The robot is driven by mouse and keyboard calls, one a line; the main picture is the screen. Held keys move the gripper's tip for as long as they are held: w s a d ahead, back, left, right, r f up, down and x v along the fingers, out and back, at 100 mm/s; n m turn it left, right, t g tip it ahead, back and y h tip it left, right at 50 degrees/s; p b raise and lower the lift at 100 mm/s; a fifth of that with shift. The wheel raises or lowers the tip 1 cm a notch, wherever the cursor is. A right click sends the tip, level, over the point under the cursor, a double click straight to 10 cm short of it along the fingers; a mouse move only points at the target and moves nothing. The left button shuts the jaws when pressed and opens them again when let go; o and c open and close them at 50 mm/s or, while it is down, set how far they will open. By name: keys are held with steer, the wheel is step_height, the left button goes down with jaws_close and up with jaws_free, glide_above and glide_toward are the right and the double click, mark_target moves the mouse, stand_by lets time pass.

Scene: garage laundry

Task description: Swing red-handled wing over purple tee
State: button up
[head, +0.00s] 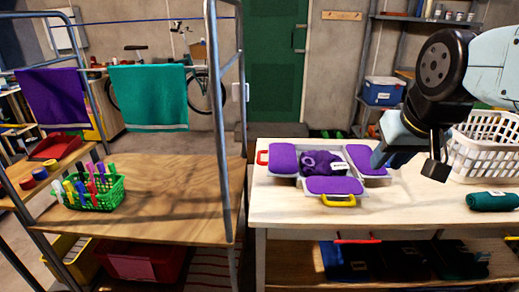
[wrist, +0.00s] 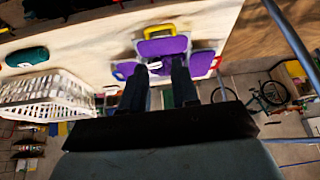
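A folding board with purple-padded wings lies flat on the pale table. Its red-handled wing (head: 283,159) is on the left, with the red handle (head: 262,157) at its outer edge; in the wrist view this wing (wrist: 201,63) is at the right. The yellow-handled wing (head: 335,185) is at the front and another wing (head: 366,160) on the right. The dark purple tee (head: 318,163) lies bunched in the middle, with a white patch beside it. My gripper (head: 412,160) is open and empty, above the table right of the board. In the wrist view its fingers (wrist: 158,85) partly cover the tee.
A white laundry basket (head: 486,143) and a dark green roll (head: 493,201) are on the table's right. A metal rack post (head: 222,130) stands left of the table. A wooden bench (head: 150,212) holds a green basket of markers (head: 93,193). The table's front left is clear.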

steer(key=w+a+r+g+y, duration=0.15)
steer(key=w+r, duration=0.25)
steer(key=w, duration=0.8)
steer(key=g, duration=0.4)
glide_above(260, 154)
steer(key=d, duration=0.3)
step_height(260, 154, down, 17)
steer(key=shift+m+y, duration=0.3)
steer(key=shift+y, duration=0.15)
steer(key=x, duration=1.3)
steer(key=shift+a, duration=0.1)
steer(key=shift+c, duration=0.2)
jaws_close()
